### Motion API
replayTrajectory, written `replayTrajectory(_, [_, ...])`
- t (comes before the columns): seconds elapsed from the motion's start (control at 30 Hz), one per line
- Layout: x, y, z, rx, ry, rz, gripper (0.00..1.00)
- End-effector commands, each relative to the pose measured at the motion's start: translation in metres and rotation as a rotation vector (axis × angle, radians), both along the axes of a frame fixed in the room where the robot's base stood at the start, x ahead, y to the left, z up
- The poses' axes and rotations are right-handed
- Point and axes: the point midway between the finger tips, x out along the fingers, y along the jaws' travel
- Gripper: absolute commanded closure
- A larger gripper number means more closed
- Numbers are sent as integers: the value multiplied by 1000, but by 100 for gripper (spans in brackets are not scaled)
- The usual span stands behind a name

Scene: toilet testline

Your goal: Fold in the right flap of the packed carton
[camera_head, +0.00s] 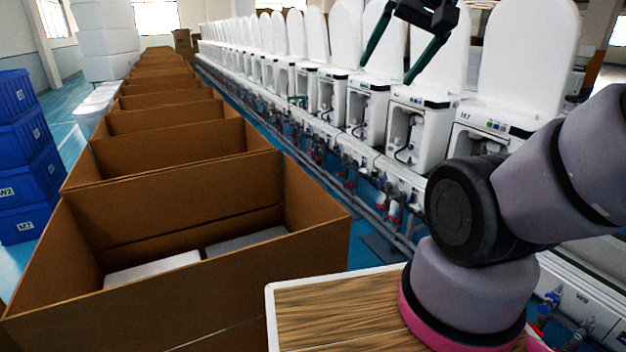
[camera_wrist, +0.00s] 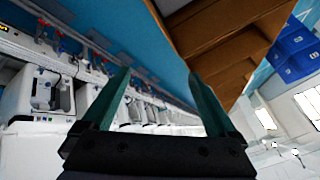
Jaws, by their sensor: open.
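The packed carton (camera_head: 190,205) is the nearest brown box at the left in the head view. Its top is open, and a white block (camera_head: 152,269) and a grey block (camera_head: 246,242) lie inside. Its right side (camera_head: 318,222) stands upright; I cannot tell where the wall ends and the right flap begins. My gripper (camera_head: 387,71) is raised at the top of the head view, apart from the carton, with the toilets behind it. It is open and empty. In the wrist view its two green fingers (camera_wrist: 157,73) are spread, with brown cardboard (camera_wrist: 225,35) beyond them at upper right.
A row of open cartons (camera_head: 165,100) runs back behind the nearest one. White toilets (camera_head: 420,130) on a testline run along the right. Blue crates (camera_head: 25,160) are stacked at far left. A wood-topped surface (camera_head: 340,310) with a white rim is in front.

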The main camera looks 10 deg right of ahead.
Motion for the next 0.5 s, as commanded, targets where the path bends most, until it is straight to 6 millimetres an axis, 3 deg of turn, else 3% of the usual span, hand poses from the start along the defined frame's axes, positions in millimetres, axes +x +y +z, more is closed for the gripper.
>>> replayTrajectory(0.03, [1,0,0,1,3,-1,31])
replayTrajectory(0.2, [22,1,1,23,69,-33,96])
replayTrajectory(0.23, [28,1,0,31,92,-43,100])
replayTrajectory(0.5, [112,1,-17,138,341,-167,100])
